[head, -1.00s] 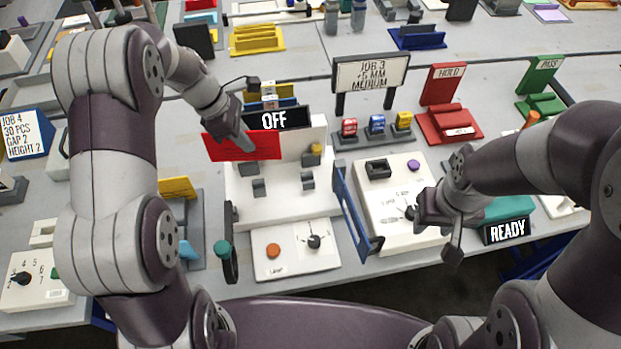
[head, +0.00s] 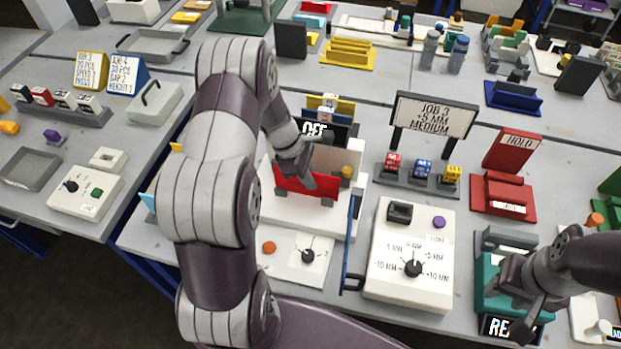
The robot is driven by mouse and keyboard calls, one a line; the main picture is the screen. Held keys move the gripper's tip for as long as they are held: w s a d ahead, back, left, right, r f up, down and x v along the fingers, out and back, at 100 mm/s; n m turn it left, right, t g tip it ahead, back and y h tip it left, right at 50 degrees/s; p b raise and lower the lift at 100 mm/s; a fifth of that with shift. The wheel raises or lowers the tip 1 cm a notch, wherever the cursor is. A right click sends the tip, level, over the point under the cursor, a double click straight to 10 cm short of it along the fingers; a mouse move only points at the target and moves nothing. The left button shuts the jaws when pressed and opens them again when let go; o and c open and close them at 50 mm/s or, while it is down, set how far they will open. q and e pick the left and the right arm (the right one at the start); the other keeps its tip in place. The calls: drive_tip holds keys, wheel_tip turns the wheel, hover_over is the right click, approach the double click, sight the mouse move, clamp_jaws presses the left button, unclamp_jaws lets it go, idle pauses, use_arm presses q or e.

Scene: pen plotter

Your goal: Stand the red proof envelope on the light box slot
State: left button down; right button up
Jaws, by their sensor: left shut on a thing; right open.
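The red proof envelope (head: 295,183) is in my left gripper (head: 314,181), which is shut on its upper part. The envelope is upright over the white light box (head: 275,217), in front of the black OFF sign (head: 339,133). Its lower edge is at the dark slot clips (head: 327,202); I cannot tell whether it rests in them or hovers just above. My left arm hides part of the light box's left side. My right gripper (head: 532,312) is open and empty, near the teal READY unit (head: 487,270) at lower right.
Right of the light box stands a white control panel (head: 381,283) with a dial. Behind it are the JOB 3 sign (head: 434,115) and several small coloured blocks on a grey rack (head: 405,181). A red HOLD stand (head: 515,150) is at right. A blue upright panel (head: 350,235) borders the light box.

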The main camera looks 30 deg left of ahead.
use_arm(q)
drive_tip(key=shift+s+a+f, duration=0.1)
drive_tip(key=shift+a+f, duration=0.2)
drive_tip(key=shift+f, duration=0.2)
drive_tip(key=c, duration=1.2)
unclamp_jaws()
drive_tip(key=shift+r, duration=0.1)
drive_tip(key=shift+c, duration=0.2)
drive_tip(key=shift+d, duration=0.15)
drive_tip(key=v, duration=1.1)
drive_tip(key=shift+r+b, duration=0.15)
drive_tip(key=shift+b, duration=0.25)
drive_tip(key=s+d+r+m+y, duration=0.1)
drive_tip(key=s+d+m+y, duration=0.1)
drive_tip(key=s+d+m, duration=0.4)
drive_tip(key=s+d+r+m+y, duration=0.1)
drive_tip(key=s+d+m, duration=0.4)
drive_tip(key=m, duration=1)
drive_tip(key=shift+s+d+r+y, duration=0.2)
drive_tip(key=shift+s+d+y, duration=0.2)
drive_tip(key=shift+s+y, duration=0.35)
